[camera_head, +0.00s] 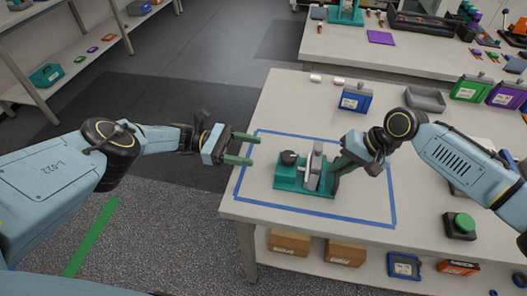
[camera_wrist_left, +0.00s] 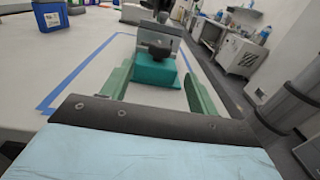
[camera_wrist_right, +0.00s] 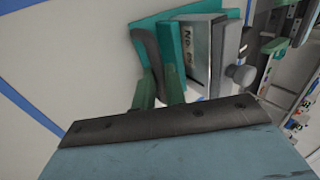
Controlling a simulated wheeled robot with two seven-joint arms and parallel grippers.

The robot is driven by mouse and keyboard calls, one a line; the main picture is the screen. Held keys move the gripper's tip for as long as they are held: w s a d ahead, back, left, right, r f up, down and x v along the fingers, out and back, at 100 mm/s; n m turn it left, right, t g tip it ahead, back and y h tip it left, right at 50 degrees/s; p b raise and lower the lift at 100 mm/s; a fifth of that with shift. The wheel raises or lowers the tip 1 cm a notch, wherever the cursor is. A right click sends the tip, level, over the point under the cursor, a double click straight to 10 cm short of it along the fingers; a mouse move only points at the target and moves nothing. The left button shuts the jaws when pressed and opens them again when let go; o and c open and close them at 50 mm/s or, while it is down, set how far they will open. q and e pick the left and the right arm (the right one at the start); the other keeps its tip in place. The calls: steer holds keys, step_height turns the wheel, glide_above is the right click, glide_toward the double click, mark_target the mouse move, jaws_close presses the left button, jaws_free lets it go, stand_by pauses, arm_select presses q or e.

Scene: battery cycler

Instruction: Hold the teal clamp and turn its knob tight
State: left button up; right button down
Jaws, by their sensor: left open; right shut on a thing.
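The teal clamp (camera_head: 305,188) stands on the table inside a blue tape outline. It has a grey upright block and a dark knob (camera_head: 289,157) on its left side. My left gripper (camera_head: 243,149) is open and empty, left of the knob and apart from it. In the left wrist view the knob (camera_wrist_left: 160,49) and the teal body (camera_wrist_left: 155,70) show ahead, between the two fingers. My right gripper (camera_head: 339,168) is shut on the clamp's right side. In the right wrist view its fingers (camera_wrist_right: 160,86) close around a dark curved part beside the labelled grey block (camera_wrist_right: 197,55).
The blue tape outline (camera_head: 319,213) borders the clamp, with bare table around it. A blue bin (camera_head: 355,98) and a grey tray (camera_head: 425,98) stand behind. A green button box (camera_head: 461,225) sits to the right. Boxes lie on the shelf below.

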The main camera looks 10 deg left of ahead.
mark_target(288, 156)
arm_select(q)
steer(key=shift+a, duration=0.5)
